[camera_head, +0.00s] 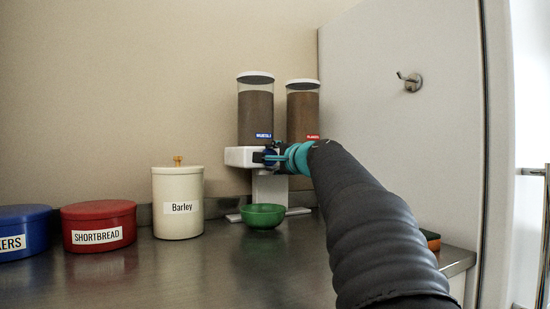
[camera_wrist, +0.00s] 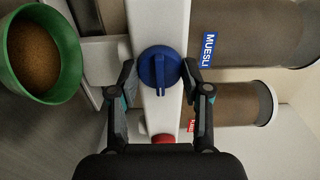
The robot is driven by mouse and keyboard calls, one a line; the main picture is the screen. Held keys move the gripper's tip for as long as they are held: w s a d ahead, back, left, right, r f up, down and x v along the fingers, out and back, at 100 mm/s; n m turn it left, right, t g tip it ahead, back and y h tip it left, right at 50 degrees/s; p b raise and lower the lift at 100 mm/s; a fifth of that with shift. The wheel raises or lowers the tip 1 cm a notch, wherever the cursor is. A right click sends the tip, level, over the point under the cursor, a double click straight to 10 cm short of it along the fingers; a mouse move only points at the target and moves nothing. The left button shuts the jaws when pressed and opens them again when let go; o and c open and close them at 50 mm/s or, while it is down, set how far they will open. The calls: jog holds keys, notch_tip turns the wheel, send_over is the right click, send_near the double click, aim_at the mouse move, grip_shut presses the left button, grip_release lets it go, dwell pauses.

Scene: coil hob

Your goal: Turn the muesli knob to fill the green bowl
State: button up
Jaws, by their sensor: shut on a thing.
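The dispenser has a white body (camera_head: 240,156) and two clear canisters with brown contents. The left canister (camera_head: 256,115) has a blue label, which reads MUESLI (camera_wrist: 209,49) in the wrist view. The blue muesli knob (camera_wrist: 159,58) is on the dispenser front. My gripper (camera_wrist: 159,72) is shut on this knob, one finger at each side; in the head view my gripper (camera_head: 280,157) partly hides the dispenser front. The green bowl (camera_head: 262,217) stands upright below the dispenser. In the wrist view the bowl (camera_wrist: 74,62) holds brown grainy contents.
The right canister (camera_head: 303,112) has a red label, with a red knob (camera_wrist: 163,138) in the wrist view. A cream Barley jar (camera_head: 178,184), a red Shortbread tin (camera_head: 98,221) and a blue tin (camera_head: 22,222) stand left. A wall hook (camera_head: 409,81) is at right. The front counter is clear.

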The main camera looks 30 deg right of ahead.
dwell(0.3)
jog(key=o, duration=1.2)
jog(key=s, duration=1.2)
jog(key=shift+d, duration=0.25)
